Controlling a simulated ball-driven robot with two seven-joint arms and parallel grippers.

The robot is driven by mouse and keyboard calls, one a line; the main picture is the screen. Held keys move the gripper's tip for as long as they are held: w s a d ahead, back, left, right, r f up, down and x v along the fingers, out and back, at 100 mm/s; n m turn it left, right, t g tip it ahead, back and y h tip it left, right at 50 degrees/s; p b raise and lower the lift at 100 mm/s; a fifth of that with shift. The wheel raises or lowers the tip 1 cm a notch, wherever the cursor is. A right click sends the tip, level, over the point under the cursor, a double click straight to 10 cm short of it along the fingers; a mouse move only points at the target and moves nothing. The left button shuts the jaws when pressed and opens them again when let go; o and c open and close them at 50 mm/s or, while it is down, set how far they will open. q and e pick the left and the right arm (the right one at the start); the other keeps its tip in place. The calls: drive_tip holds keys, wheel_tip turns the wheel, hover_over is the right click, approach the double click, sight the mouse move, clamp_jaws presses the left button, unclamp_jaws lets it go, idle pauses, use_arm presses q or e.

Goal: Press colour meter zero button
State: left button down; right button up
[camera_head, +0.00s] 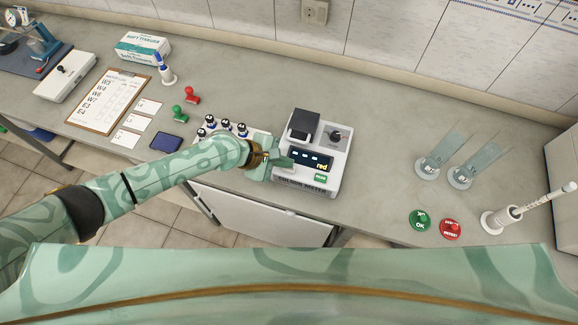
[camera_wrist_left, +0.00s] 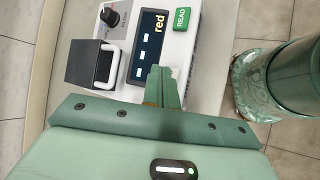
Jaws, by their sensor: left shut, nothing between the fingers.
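The colour meter (camera_head: 337,156) is a white box on the bench with a black lidded block, a dark knob and a dark display (camera_head: 311,158) reading "red". Its green READ button (camera_head: 320,179) shows at the front; the display (camera_wrist_left: 150,45) and READ button (camera_wrist_left: 182,18) also show in the left wrist view. My left gripper (camera_head: 288,162) is shut and empty, its fingertips at the left edge of the display. In the left wrist view the shut fingers (camera_wrist_left: 161,82) cover part of the meter's front. I cannot make out a button marked zero. My right gripper is not in view.
Several dark-capped vials (camera_head: 226,125) stand left of the meter, close to my left forearm. Bare bench lies behind the meter.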

use_arm(q)
drive_tip(key=shift+f, duration=0.4)
drive_tip(key=shift+f+b, duration=0.45)
drive_tip(key=shift+f, duration=0.05)
idle(0.6)
drive_tip(key=shift+r, duration=0.1)
drive_tip(key=shift+r+p, duration=0.8)
drive_tip(key=shift+p, duration=0.2)
wheel_tip(320, 180, up, 5)
drive_tip(key=p, duration=0.5)
